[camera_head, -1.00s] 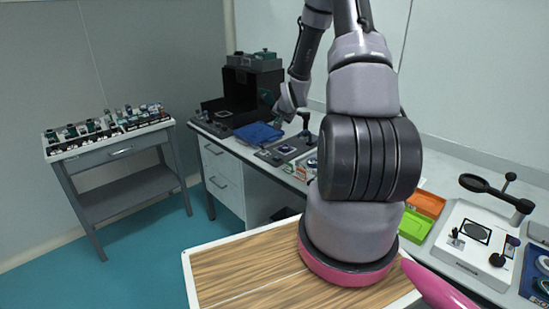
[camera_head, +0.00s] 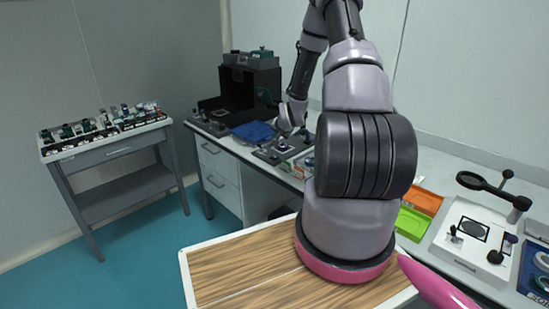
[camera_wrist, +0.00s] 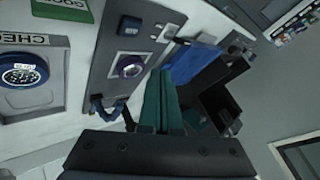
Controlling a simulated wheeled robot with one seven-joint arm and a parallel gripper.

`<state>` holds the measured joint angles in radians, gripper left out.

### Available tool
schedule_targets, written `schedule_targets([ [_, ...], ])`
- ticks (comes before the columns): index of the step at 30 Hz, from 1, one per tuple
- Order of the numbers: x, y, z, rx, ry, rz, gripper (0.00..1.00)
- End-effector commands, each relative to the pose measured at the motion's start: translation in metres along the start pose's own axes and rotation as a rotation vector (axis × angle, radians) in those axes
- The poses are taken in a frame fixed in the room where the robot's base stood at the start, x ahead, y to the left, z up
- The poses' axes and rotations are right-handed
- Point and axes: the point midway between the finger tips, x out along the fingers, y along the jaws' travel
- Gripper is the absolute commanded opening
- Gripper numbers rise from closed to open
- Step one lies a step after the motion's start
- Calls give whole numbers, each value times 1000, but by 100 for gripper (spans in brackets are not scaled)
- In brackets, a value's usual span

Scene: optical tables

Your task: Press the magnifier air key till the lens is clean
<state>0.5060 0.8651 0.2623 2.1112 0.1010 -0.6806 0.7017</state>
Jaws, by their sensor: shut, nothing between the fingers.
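A magnifier with a black ring lens (camera_head: 473,180) on an arm stands on a white base (camera_head: 456,250) at the right of the head view. Its base bears a dark square plate, small posts and a dark purple knob (camera_head: 495,256). I cannot tell which part is the air key. My gripper shows in the wrist view with its green fingers (camera_wrist: 160,88) together and empty. The fingers point along a grey panel (camera_wrist: 122,55) with a purple-rimmed round part (camera_wrist: 131,66). Contact is not clear. In the head view my gripper is far left of the magnifier; its fingertips are hidden.
Near the panel are a blue cloth (camera_head: 254,131) and an open black box (camera_head: 250,88). Green and orange trays (camera_head: 412,223) lie left of the magnifier. A side cart (camera_head: 105,145) stands at left. The wrist view shows a round dial in a grey holder (camera_wrist: 20,72).

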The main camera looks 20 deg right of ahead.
Motion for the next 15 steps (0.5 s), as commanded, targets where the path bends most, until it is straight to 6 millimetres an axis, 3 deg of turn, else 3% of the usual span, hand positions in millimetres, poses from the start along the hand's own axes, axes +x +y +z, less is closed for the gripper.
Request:
schedule_targets([
  [7, 25, 18, 19, 1, -2, 1, 0],
  [15, 38, 27, 28, 0, -1, 0, 0],
])
